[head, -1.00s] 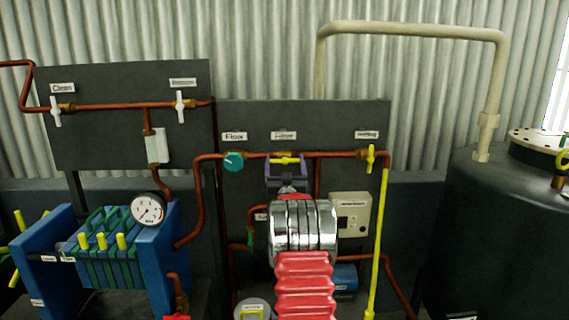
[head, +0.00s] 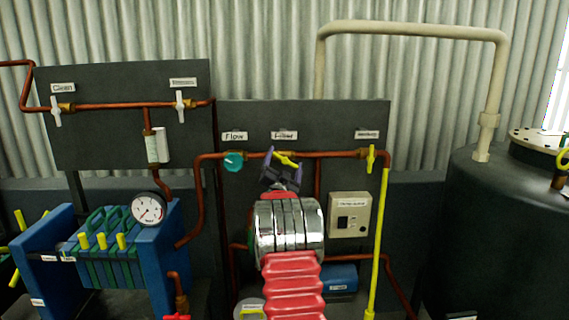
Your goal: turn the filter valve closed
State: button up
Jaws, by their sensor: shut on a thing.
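The filter valve's yellow handle (head: 289,161) is on the copper pipe under the middle label, whose text is blurred. It slants down to the right. My gripper (head: 283,160), with dark purple-grey fingers, is at the handle from below and in front, tilted. It is shut on the handle and covers part of it and of the valve body.
A teal flow knob (head: 233,162) sits close to the left on the same pipe. Another yellow-handled valve (head: 371,158) is to the right. A pressure gauge (head: 149,208), a control box (head: 349,214) and a dark tank (head: 480,230) stand around.

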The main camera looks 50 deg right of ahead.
jog(key=m+g, duration=0.1)
jog(key=m, duration=0.3)
jog(key=m+g, duration=0.2)
jog(key=m, duration=0.2)
jog(key=shift+r, duration=0.1)
jog(key=m+g+y, duration=0.1)
jog(key=m, duration=0.2)
jog(key=shift+s+d+m, duration=0.1)
jog(key=shift+m, duration=0.2)
jog(key=shift+m+g+y, duration=0.4)
jog(key=shift+m+y, duration=0.1)
jog(key=shift+m, duration=0.3)
jog(key=shift+f, duration=0.2)
jog(key=o, duration=0.9)
